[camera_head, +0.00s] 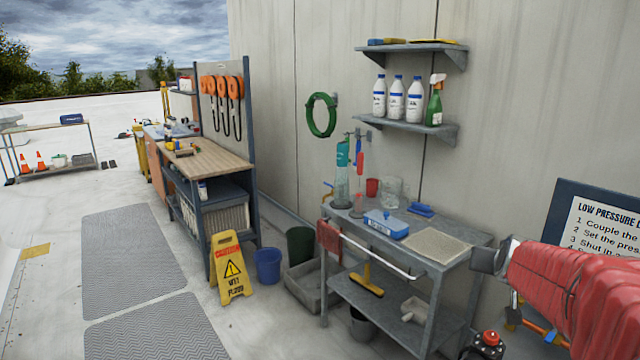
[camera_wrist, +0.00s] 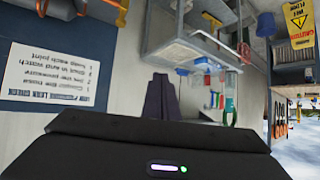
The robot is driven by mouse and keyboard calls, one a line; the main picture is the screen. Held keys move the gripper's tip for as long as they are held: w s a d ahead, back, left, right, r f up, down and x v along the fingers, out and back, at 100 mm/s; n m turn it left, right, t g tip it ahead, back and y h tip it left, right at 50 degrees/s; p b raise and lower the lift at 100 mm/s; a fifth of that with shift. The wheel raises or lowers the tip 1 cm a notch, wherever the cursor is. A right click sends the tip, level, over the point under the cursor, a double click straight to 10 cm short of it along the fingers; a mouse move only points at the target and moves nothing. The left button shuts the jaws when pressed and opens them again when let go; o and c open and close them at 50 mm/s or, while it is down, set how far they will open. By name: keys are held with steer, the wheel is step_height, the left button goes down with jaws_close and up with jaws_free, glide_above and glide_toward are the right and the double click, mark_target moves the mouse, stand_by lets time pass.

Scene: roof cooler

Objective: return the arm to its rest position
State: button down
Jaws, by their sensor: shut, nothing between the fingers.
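My arm shows at the right edge of the head view in a red sleeve (camera_head: 570,290), with a dark grey joint at its left end. It is in front of the right end of the metal work table (camera_head: 440,258). In the wrist view my gripper (camera_wrist: 161,92) shows as dark fingers close together, shut with nothing between them. The wrist picture is upside down, with the work table (camera_wrist: 190,52) and the sign (camera_wrist: 50,70) beyond the fingers. I cannot make out the fingertips in the head view.
A blue tub (camera_head: 386,224) and jars stand on the work table by the wall. Bottles (camera_head: 397,98) fill a wall shelf. A yellow caution sign (camera_head: 230,268) and a blue bucket (camera_head: 267,266) stand on the floor. Grey mats (camera_head: 130,255) lie on open floor at left.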

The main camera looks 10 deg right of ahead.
steer(key=s+a+f+n+g+y, duration=0.1)
steer(key=s+a+n, duration=0.1)
steer(key=s+a, duration=0.45)
steer(key=s+a+f+n+g+y, duration=0.15)
steer(key=s+a, duration=0.25)
steer(key=a, duration=0.6)
steer(key=s+a+n+y, duration=0.1)
steer(key=s+a+y, duration=0.1)
steer(key=s+a, duration=0.45)
steer(key=s+a+f+n+g, duration=0.1)
steer(key=s+a+f, duration=0.2)
steer(key=s+a, duration=0.3)
steer(key=shift+s+a+n+g+y, duration=0.15)
steer(key=shift+s+n+g+y, duration=0.2)
steer(key=shift+s, duration=0.65)
steer(key=shift+f, duration=0.1)
